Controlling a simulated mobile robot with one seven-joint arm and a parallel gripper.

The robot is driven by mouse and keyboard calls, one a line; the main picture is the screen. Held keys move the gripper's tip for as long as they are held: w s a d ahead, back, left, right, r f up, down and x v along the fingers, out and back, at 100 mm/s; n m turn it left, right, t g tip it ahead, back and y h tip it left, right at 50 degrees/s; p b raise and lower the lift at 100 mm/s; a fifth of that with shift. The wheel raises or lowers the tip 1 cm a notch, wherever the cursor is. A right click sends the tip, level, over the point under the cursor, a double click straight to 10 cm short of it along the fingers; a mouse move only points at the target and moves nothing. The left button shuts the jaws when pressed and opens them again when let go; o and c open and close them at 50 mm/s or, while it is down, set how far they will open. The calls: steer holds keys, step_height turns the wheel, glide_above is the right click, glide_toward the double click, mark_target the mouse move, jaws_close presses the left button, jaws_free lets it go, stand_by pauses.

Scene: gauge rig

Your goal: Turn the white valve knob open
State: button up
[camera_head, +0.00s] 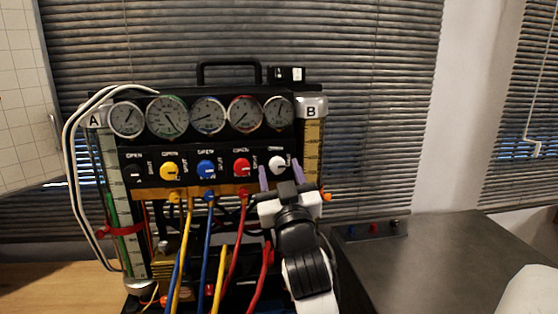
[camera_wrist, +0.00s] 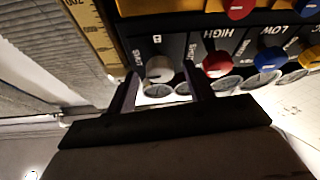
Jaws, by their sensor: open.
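The white valve knob (camera_head: 277,164) is at the right end of the row of knobs on the black gauge panel (camera_head: 220,170). In the wrist view, which shows the panel upside down, the white knob (camera_wrist: 159,68) appears between and just beyond my fingertips. My gripper (camera_head: 280,172) is open, with one purple finger on each side of the knob in the picture. It holds nothing. The fingers also show in the wrist view (camera_wrist: 161,80). I cannot tell whether either finger touches the knob.
A red knob (camera_head: 241,167) sits just left of the white one, with blue (camera_head: 206,168) and yellow (camera_head: 169,170) knobs further left. Several round gauges are above. Coloured hoses (camera_head: 208,240) hang below. A dark table (camera_head: 450,260) is at the right.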

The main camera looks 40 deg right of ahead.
steer(key=shift+w+d+r, duration=0.2)
steer(key=shift+w, duration=0.25)
steer(key=c, duration=1)
steer(key=shift+o, duration=0.2)
